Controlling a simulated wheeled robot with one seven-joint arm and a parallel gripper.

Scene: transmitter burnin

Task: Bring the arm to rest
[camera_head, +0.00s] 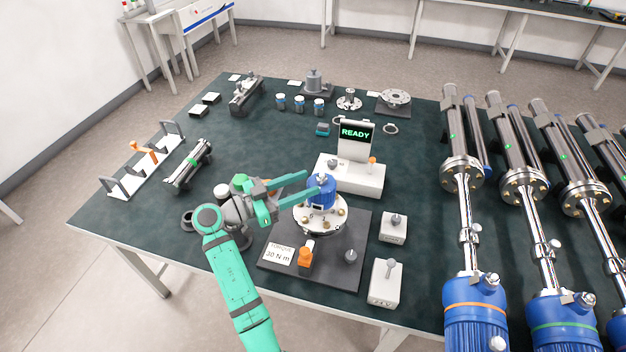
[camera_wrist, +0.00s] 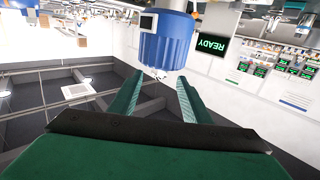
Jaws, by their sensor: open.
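My green arm reaches up from the bottom of the head view, and my gripper (camera_head: 300,185) is open beside a blue transmitter housing (camera_head: 321,190). The housing stands on a round bolted flange (camera_head: 320,215) on a dark base plate (camera_head: 274,272). In the wrist view the two green fingers (camera_wrist: 156,95) are apart with nothing between them. The blue housing (camera_wrist: 166,42) shows beyond the fingertips. Whether a finger touches the housing I cannot tell.
A white station with a READY screen (camera_head: 356,133) stands just behind the flange. An orange knob (camera_head: 304,256) and small grey switch boxes (camera_head: 385,283) are in front and to the right. Several long metal transmitters with blue ends (camera_head: 475,310) fill the right side.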

